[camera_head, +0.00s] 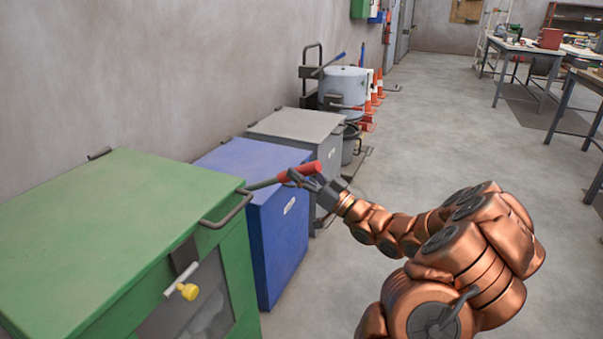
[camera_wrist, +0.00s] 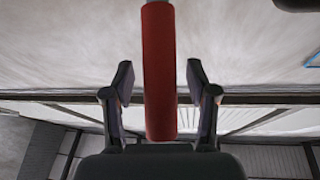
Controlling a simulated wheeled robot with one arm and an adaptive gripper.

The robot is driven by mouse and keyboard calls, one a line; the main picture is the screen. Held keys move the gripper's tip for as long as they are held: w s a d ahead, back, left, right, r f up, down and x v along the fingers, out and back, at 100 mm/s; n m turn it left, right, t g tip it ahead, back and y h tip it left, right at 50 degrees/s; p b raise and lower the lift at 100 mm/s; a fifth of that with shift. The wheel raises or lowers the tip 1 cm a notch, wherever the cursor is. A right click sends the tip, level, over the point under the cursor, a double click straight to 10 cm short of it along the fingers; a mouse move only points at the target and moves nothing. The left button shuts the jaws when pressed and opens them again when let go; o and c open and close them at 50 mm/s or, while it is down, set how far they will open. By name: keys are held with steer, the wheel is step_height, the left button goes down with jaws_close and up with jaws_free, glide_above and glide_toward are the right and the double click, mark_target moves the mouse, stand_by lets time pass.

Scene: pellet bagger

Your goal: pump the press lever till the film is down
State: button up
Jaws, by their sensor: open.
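The press lever is a grey rod with a red grip (camera_head: 298,171) and sticks out to the right from the green machine (camera_head: 110,225). My gripper (camera_head: 310,182) is at the red grip. In the wrist view the red grip (camera_wrist: 159,75) runs between the two fingers, with a visible gap on each side. The fingers are open and not closed on it. A dark window low on the green machine's front shows something pale (camera_head: 207,318) inside; I cannot tell whether it is the film.
A yellow knob (camera_head: 188,291) and a bent grey handle (camera_head: 227,210) project from the green machine. A blue cabinet (camera_head: 275,250) and a grey cabinet (camera_head: 297,124) stand behind it along the wall. Orange cones (camera_head: 368,110) stand farther back.

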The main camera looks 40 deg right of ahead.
jaws_close()
stand_by(0.6)
